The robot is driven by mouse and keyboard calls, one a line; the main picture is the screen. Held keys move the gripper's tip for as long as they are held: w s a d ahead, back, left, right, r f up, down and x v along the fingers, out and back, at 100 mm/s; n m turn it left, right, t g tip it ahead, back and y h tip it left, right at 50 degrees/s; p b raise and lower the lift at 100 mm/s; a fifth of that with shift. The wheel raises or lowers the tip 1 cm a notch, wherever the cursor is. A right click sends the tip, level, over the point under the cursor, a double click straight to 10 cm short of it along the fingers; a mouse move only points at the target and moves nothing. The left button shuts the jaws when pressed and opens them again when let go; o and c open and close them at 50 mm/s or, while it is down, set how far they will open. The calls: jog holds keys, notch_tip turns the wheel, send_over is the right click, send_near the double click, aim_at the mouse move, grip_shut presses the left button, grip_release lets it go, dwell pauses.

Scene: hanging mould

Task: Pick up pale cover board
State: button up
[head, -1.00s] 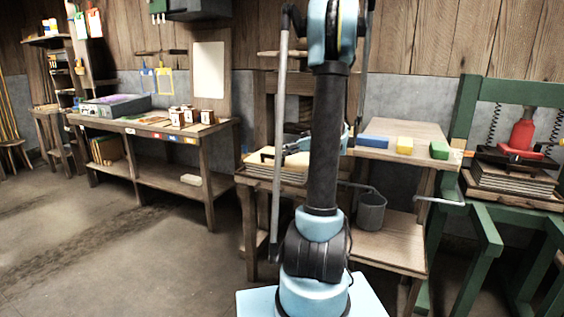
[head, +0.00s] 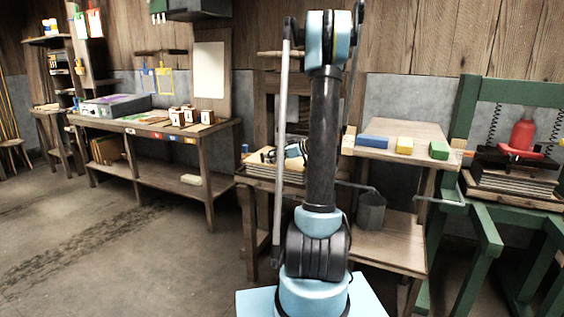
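A pale upright board (head: 209,83) is on the wooden back panel above the left bench. A stack of pale sheets or boards (head: 257,172) lies on the middle bench, partly hidden by my arm. I cannot tell which of these is the pale cover board. My gripper (head: 269,156) is small and dark, low over or at the top of that middle stack, left of my arm's column. Its fingers are too small to tell whether they are open, shut or touching the stack.
A green press (head: 483,220) stands at far right. The floor at left is clear.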

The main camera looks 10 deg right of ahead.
jog(key=shift+w+a+f, duration=0.1)
jog(key=shift+w+a, duration=0.05)
jog(key=shift+a, duration=0.1)
grip_shut()
